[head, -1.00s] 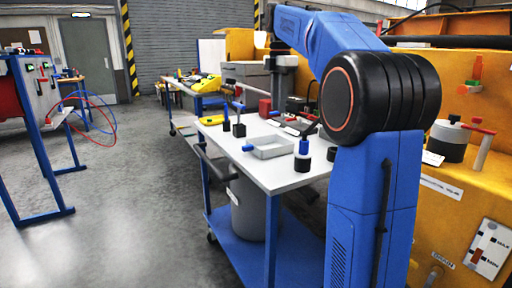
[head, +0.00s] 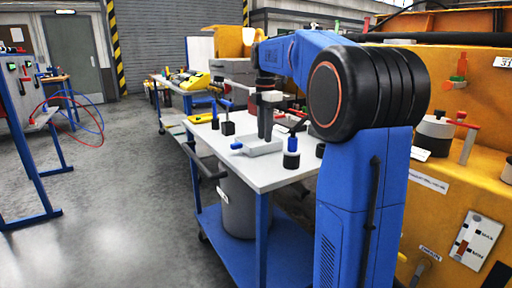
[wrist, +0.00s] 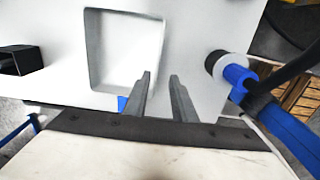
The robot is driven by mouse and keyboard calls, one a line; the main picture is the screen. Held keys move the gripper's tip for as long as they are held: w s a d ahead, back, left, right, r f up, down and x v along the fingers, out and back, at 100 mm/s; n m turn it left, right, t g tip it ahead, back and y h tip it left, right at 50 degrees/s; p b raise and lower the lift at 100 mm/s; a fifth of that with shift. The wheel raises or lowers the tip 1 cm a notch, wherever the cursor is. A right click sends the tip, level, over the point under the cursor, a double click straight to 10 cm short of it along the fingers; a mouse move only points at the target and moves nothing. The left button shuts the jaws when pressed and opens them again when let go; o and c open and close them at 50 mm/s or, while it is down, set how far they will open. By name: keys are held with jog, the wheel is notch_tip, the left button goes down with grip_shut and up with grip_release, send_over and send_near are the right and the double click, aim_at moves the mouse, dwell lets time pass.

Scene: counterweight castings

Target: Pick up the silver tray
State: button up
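The silver tray (head: 262,151) is a shallow, open rectangular dish lying flat on the pale cart top. In the wrist view the tray (wrist: 125,90) is ahead and left of centre, and looks empty. A small blue piece (head: 237,146) shows at its left end in the head view. My gripper (head: 265,137) points down at the tray. In the wrist view my gripper (wrist: 161,75) has its two grey fingers apart with nothing seen between them, near the tray's right rim. I cannot tell whether the fingers touch the rim.
A black-and-white cylinder with a blue top (head: 291,158) stands right of the tray; its blue and dark parts (wrist: 236,75) show close to the right finger. A black block with an upright handle (head: 227,128) stands behind left. A yellow machine (head: 460,85) borders the right.

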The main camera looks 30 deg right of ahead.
jog(key=shift+w+d+f, duration=0.15)
jog(key=shift+f, duration=1.2)
jog(key=shift+w+d+f, duration=0.1)
jog(key=shift+d+f, duration=0.05)
jog(key=shift+f, duration=1.2)
grip_shut()
